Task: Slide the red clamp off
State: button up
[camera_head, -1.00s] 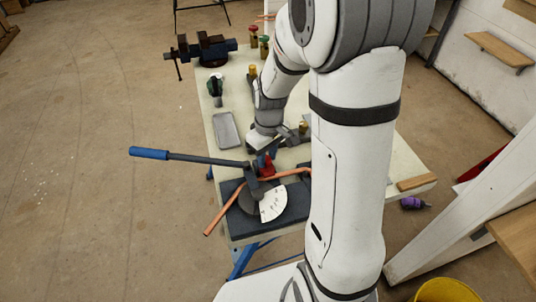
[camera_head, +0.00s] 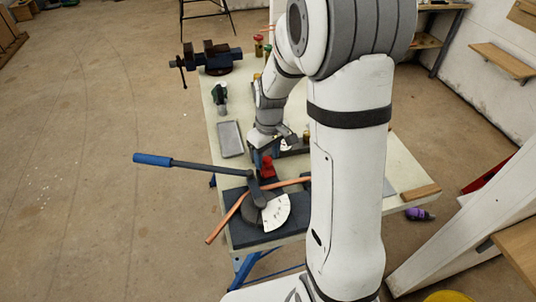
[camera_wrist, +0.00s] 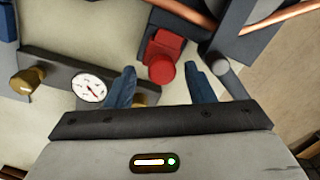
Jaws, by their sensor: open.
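The red clamp (camera_wrist: 162,58) shows in the wrist view as a red block with a round red knob, just beyond and between my two fingertips. In the head view the red clamp (camera_head: 267,167) stands at the back edge of the pipe bender, close to the copper pipe (camera_head: 235,215). My gripper (camera_wrist: 160,82) is open, with a blue finger on each side and nothing between them that I can see touching. In the head view my gripper (camera_head: 268,146) is right behind the clamp, partly hidden by my arm.
The bender's blue-handled lever (camera_head: 153,160) reaches out to the left. A gauge (camera_wrist: 89,88) on a dark bar with brass fittings (camera_wrist: 27,81) lies left of my fingers. A grey tray (camera_head: 230,139) and a vise (camera_head: 212,57) are farther back on the bench.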

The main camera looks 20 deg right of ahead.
aim_at(268, 158)
jog(key=r, duration=0.7)
jog(key=shift+w+d+r+b, duration=0.1)
jog(key=shift+d+r+b, duration=0.1)
jog(key=shift+r+b, duration=0.15)
jog(key=shift+s+r, duration=0.25)
jog(key=shift+r, duration=0.05)
jog(key=s+r+m+t, duration=0.1)
jog(key=s+r+m, duration=0.1)
jog(key=s, duration=0.6)
jog(key=s+r+m+t, duration=0.2)
jog(key=s+r+m, duration=0.1)
jog(key=s, duration=0.6)
jog(key=shift+s+r+h, duration=0.15)
jog(key=shift+r+h, duration=0.15)
jog(key=shift+r, duration=0.3)
